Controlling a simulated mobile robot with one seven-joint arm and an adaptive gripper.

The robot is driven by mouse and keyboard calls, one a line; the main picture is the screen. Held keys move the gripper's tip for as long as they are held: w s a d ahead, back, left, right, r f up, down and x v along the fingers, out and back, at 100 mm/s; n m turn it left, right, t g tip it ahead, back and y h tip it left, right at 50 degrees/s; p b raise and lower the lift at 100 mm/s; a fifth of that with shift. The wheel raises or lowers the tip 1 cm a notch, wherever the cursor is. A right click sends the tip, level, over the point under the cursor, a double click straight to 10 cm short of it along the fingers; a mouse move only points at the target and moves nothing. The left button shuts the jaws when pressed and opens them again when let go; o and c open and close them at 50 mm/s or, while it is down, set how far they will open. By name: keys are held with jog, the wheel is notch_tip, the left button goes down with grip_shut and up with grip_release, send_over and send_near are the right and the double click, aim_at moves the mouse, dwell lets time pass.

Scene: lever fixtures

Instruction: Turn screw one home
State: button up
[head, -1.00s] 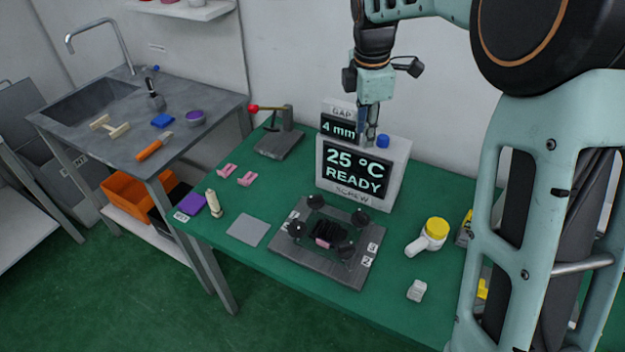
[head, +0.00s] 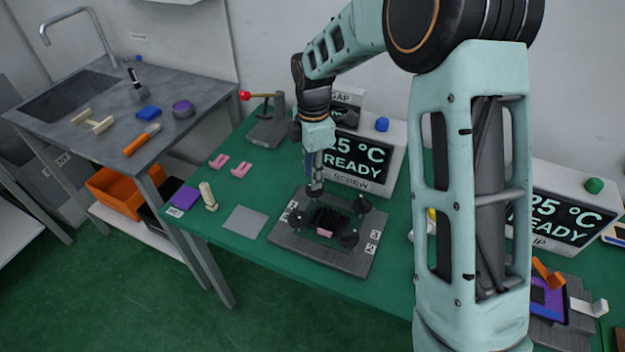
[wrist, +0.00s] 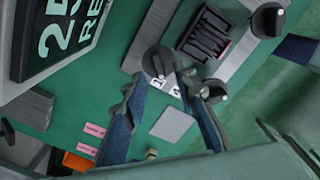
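The dark fixture plate (head: 300,246) lies on the green table with black screw knobs near its corners. My gripper (head: 315,186) points down over the back-left knob, whose top it partly hides. The front-left knob (head: 297,217) and front-right knob (head: 350,238) stand clear. In the wrist view my gripper (wrist: 160,76) is open, its fingertips apart on either side of a knob (wrist: 157,62); contact cannot be told. A black finned block (head: 328,218) with a pink part sits mid-plate.
A display (head: 358,163) reading 25 °C READY, marked SCREW, stands close behind the plate. A red-knobbed lever fixture (head: 268,128) and pink clips (head: 241,170) are behind left. A grey square (head: 245,222) lies left of the plate. My arm hides the table's right part.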

jog(key=shift+f, duration=1.4)
jog(key=shift+c, duration=0.4)
grip_shut()
